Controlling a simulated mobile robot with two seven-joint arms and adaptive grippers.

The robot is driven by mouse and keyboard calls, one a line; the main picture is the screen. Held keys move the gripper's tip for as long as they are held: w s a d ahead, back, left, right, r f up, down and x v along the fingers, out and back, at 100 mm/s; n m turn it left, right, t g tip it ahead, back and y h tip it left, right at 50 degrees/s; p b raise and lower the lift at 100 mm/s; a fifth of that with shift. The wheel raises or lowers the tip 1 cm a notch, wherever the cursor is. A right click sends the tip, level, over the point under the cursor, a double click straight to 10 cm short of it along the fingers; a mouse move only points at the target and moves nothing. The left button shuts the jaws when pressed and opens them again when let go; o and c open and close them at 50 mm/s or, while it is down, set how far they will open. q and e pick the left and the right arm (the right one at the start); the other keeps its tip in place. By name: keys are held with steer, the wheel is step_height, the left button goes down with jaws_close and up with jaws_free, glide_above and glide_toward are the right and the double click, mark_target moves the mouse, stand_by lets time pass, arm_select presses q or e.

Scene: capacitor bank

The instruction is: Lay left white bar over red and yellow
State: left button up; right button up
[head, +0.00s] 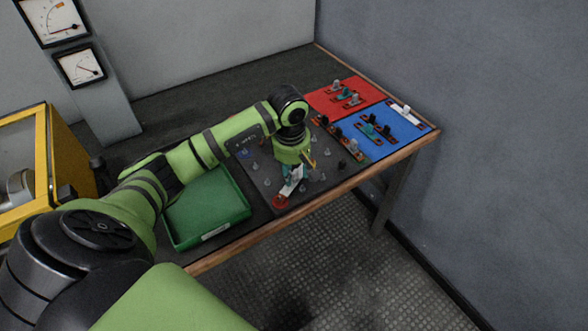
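My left gripper (293,171) reaches down over the dark board (262,190), near its front. A white bar (291,186) is between its fingers, low over the board, and the fingers look closed on it. A red round terminal (280,202) is on the board's front corner, just in front of the bar's near end. A small yellow part shows just right of the gripper; I cannot tell whether it is the yellow terminal. I cannot tell whether the bar touches either terminal. My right gripper is not in view.
Several grey posts stand on the board around the gripper. A green tray (207,208) lies left of it. A red mat (343,95) and a blue mat (385,128) hold several bars with knobs. Another white piece (404,111) lies on the blue mat. The table's wooden front edge is close.

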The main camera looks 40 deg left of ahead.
arm_select(q)
steer(key=shift+r, duration=0.1)
steer(key=shift+r, duration=0.4)
step_height(320, 180, up, 11)
steer(key=s, duration=0.1)
steer(key=shift+s, duration=0.15)
